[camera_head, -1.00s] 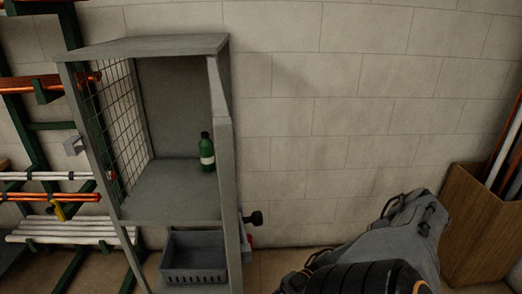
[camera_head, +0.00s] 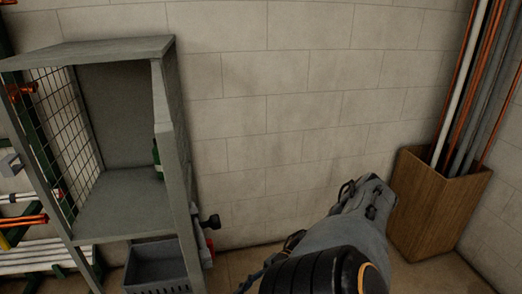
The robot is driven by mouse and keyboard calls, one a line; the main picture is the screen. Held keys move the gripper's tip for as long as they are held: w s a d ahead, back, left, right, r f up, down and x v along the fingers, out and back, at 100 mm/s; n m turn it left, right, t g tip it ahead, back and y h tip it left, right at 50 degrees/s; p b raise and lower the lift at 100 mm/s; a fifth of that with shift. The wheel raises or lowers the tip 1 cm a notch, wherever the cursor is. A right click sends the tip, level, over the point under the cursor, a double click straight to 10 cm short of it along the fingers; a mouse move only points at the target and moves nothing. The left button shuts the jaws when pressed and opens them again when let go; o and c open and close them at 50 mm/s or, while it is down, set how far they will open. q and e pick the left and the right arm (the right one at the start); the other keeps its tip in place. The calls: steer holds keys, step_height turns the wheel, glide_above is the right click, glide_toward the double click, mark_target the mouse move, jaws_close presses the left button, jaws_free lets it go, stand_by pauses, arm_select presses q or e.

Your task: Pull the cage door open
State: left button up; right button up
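The grey cage cabinet (camera_head: 113,50) stands against the wall at the left, with wire mesh (camera_head: 55,120) along its left side. Its front is open to view, showing the shelf (camera_head: 120,205) inside. A narrow grey panel (camera_head: 170,150) shows nearly edge-on at its right; I cannot tell whether this is the swung-open door or the side wall. A green bottle (camera_head: 156,155) stands on the shelf, partly hidden by this panel. My arm, grey and black, rises from the bottom right, apart from the cage.
A grey crate (camera_head: 158,270) sits below the shelf. A black knob (camera_head: 210,222) and a red part stick out at the cage's lower right. A wooden bin (camera_head: 425,215) of pipes stands in the right corner. Pipe racks are at the far left. Bare wall lies between.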

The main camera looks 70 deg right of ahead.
steer(key=shift+v, duration=2.6)
